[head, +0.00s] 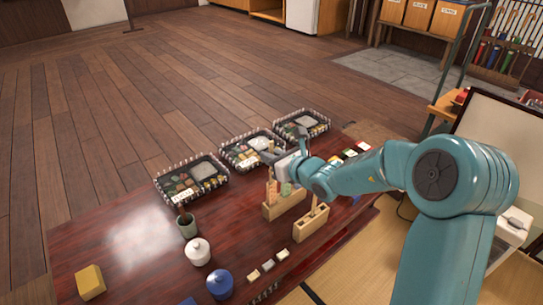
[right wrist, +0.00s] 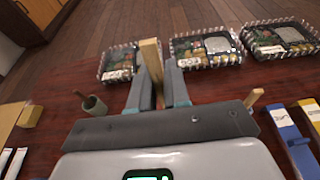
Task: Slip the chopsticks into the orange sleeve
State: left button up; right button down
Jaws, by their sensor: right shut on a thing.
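My right gripper (head: 272,153) reaches in from the right above the low table. In the right wrist view, its fingers (right wrist: 160,92) are shut on a pale wooden piece, seemingly the chopsticks (right wrist: 151,56), which stand up between them. In the head view the held piece is hard to make out. The orange sleeve (head: 271,191) stands upright in a wooden stand (head: 283,207), beside a green sleeve (head: 287,189). The gripper is above and behind this stand. In the right wrist view the orange sleeve is hidden. My left gripper is not in view.
Three striped-edged lunch trays (head: 191,180) line the table's far side. A second wooden holder (head: 311,223) stands in front of the sleeve stand. The table's left middle is clear.

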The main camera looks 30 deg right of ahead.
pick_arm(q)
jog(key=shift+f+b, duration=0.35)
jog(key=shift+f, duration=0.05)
pick_arm(e)
jog(key=shift+f, duration=0.95)
jog(key=c, duration=0.5)
grip_release()
jog(key=shift+c, duration=0.2)
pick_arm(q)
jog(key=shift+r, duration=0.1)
pick_arm(e)
jog(key=shift+s, duration=0.1)
